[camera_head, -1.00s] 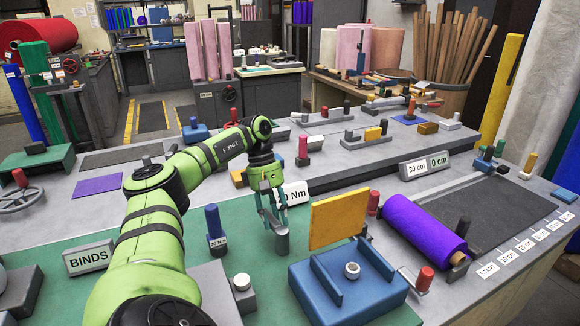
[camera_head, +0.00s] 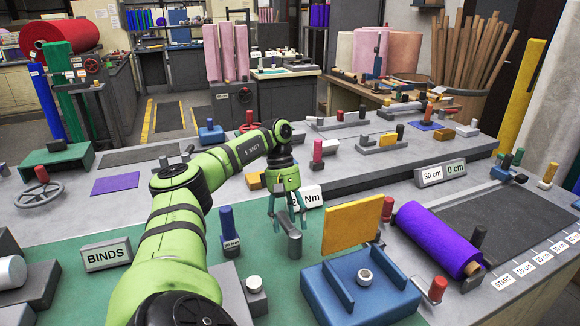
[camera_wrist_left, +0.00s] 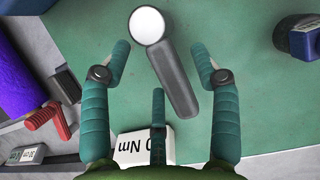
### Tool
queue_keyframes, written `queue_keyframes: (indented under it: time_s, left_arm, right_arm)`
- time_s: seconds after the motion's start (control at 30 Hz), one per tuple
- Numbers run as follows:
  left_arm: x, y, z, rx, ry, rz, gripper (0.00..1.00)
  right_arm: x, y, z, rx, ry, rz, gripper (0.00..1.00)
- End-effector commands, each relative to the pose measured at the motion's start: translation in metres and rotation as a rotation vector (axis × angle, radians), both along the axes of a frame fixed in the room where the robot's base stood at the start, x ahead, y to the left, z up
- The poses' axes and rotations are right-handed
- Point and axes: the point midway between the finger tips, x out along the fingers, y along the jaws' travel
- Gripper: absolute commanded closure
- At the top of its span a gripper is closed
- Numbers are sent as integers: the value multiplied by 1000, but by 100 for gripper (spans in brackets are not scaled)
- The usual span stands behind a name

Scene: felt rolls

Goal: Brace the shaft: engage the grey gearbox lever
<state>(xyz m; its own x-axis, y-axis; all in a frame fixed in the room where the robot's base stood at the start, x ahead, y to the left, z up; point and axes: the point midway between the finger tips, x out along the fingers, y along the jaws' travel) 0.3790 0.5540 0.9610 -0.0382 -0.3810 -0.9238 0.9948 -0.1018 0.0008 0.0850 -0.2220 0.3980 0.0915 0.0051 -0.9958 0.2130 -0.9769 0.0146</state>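The grey lever (camera_head: 291,240) stands on the green mat in front of the Nm sign, tilted in the head view. In the wrist view the grey lever (camera_wrist_left: 174,75) is a dark bar with a pale round end. My left gripper (camera_head: 288,226) is at the lever in the head view. In the wrist view my left gripper (camera_wrist_left: 163,60) is open, with a finger on each side of the lever and gaps between. A third finger shows below. Contact with the lever is not visible. My right gripper is not in view.
A Nm sign (camera_head: 309,197) stands just behind the gripper. A yellow board (camera_head: 351,226) and a blue cradle (camera_head: 385,301) are to the right, with a purple roll (camera_head: 437,238) beyond.

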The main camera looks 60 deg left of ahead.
Motion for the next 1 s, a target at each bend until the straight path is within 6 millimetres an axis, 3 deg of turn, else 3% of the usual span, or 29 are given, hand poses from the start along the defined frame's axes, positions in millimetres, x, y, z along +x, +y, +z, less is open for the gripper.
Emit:
queue_keyframes:
  time_s: [0.27, 0.57, 1.0]
  left_arm:
    - [1, 2, 6, 1, -4, 2, 38]
    - [4, 19, 49, -3, -9, 2, 38]
    - [3, 27, 68, 0, -1, -1, 38]
  right_arm:
    - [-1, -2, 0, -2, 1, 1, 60]
    - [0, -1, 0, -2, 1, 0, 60]
    - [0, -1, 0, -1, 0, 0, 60]
